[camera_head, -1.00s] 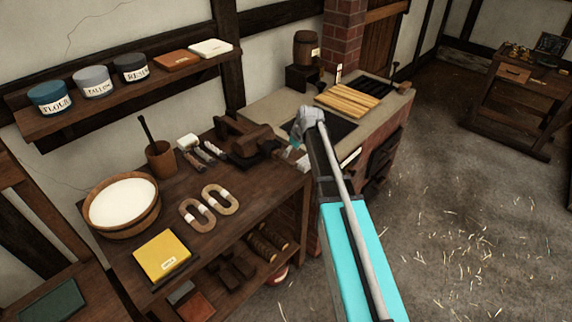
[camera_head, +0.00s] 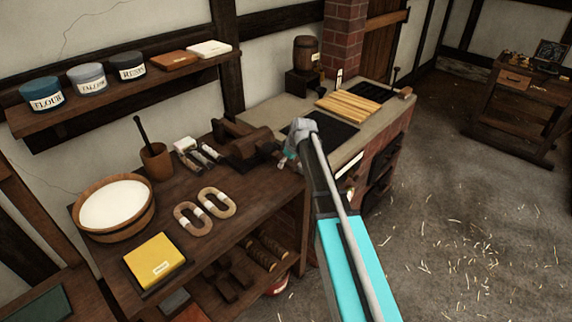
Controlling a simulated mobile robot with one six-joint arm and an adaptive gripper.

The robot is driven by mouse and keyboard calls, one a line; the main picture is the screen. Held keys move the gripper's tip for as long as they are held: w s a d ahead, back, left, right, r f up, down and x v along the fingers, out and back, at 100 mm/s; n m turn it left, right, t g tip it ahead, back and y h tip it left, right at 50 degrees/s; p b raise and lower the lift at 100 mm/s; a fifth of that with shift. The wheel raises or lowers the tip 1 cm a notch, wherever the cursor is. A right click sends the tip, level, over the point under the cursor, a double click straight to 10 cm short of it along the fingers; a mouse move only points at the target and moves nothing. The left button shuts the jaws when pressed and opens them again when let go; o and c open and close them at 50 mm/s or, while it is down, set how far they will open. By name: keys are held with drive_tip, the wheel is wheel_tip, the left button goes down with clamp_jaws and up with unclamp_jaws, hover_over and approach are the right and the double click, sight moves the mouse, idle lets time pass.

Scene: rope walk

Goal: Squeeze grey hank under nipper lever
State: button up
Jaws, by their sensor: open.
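The nipper (camera_head: 244,142) is a dark wooden block-and-lever device at the back right of the workbench. Two oval hanks lie flat on the bench in front of it, each with a pale band: a greyish-brown one (camera_head: 190,219) and a tan one (camera_head: 217,204). I cannot tell surely which hank is the grey one. My gripper (camera_head: 284,164) is just right of the nipper, above the bench's right end, apart from the hanks. It is open and looks empty. Its fingertips are small and partly hidden by my own arm.
A wooden tub of white material (camera_head: 115,204), a yellow box (camera_head: 155,261), a brown pot (camera_head: 156,161) and several small rolls (camera_head: 205,153) share the bench. A brick stove (camera_head: 365,150) adjoins on the right. A jar shelf (camera_head: 130,88) hangs above. Floor at right is open.

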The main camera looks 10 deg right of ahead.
drive_tip(key=c, duration=1)
drive_tip(key=shift+a, duration=0.2)
drive_tip(key=shift+d, duration=0.15)
drive_tip(key=shift+r, duration=0.15)
